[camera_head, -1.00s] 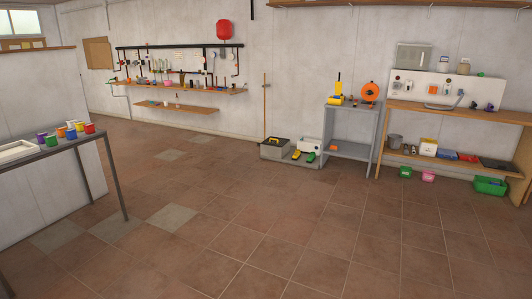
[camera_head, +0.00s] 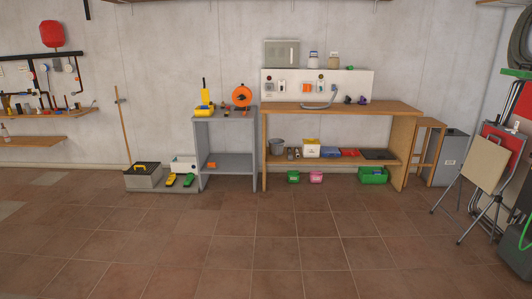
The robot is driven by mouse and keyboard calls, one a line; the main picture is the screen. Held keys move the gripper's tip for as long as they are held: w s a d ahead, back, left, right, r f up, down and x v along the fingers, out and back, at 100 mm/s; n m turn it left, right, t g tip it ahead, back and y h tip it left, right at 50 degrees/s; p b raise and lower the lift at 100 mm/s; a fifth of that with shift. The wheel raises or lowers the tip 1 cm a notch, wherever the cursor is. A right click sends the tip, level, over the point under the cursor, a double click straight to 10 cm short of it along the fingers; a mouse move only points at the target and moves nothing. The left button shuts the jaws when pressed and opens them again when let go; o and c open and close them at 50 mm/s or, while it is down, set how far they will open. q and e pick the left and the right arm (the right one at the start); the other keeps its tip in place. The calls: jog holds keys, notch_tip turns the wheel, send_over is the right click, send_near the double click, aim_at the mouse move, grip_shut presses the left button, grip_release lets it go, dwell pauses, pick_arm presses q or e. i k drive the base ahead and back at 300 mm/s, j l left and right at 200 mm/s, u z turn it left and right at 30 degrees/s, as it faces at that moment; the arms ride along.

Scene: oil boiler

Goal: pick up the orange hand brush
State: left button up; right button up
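No thing in the head view can be made out clearly as the orange hand brush. A small orange item (camera_head: 212,165) lies on the lower shelf of the grey metal stand (camera_head: 224,157), too small to identify. A round orange reel (camera_head: 242,96) stands on top of the same stand, beside a yellow item (camera_head: 204,109) with an upright part. Neither of my grippers shows in the view.
A wooden workbench (camera_head: 398,107) with several items stands right of the stand. A grey toolbox (camera_head: 143,177) is on the left. A folding easel-like frame (camera_head: 484,162) stands at the right. The tiled floor (camera_head: 240,250) in front is clear.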

aim_at(211, 165)
jog(key=i, duration=2.45)
jog(key=i+l+u, duration=0.1)
jog(key=i+u, duration=0.15)
jog(key=i, duration=0.3)
jog(key=i+l+u, duration=0.25)
jog(key=i, duration=0.3)
jog(key=i+l+u, duration=0.3)
jog(key=i, duration=0.2)
jog(key=i+l+u, duration=0.25)
jog(key=i, duration=0.25)
jog(key=l, duration=0.1)
